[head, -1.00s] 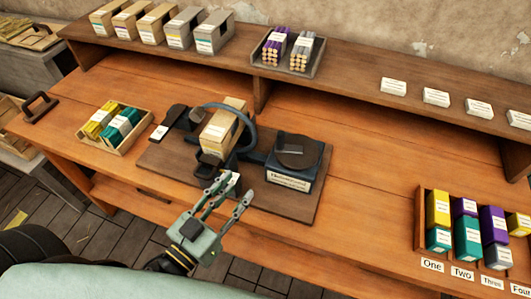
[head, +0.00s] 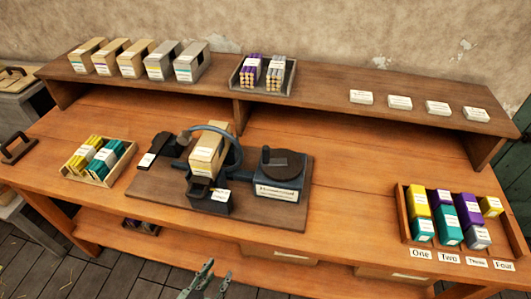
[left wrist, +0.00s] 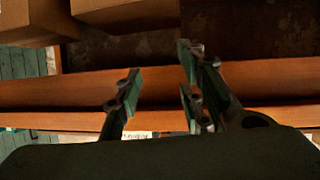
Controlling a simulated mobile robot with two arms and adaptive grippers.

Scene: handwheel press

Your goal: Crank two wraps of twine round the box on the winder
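The winder stands on a dark wooden baseboard (head: 165,200) on the bench. A tan box (head: 206,158) sits in the winder, with a blue-grey ring (head: 232,152) around it. Right of it is a dark round crank top (head: 281,160) on a labelled housing (head: 276,190). No twine around the box can be made out. My left gripper (head: 200,278) is at the bottom edge of the head view, in front of the bench and apart from the winder. Its fingers stand apart and empty, as the left wrist view (left wrist: 157,88) also shows. My right gripper is out of view.
A bin of yellow and teal packs (head: 85,172) stands left of the winder. Partitioned bins (head: 402,225) with coloured packs stand at right, labelled One to Four. The raised shelf (head: 325,93) holds boxes, a tray of rolls and white cards.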

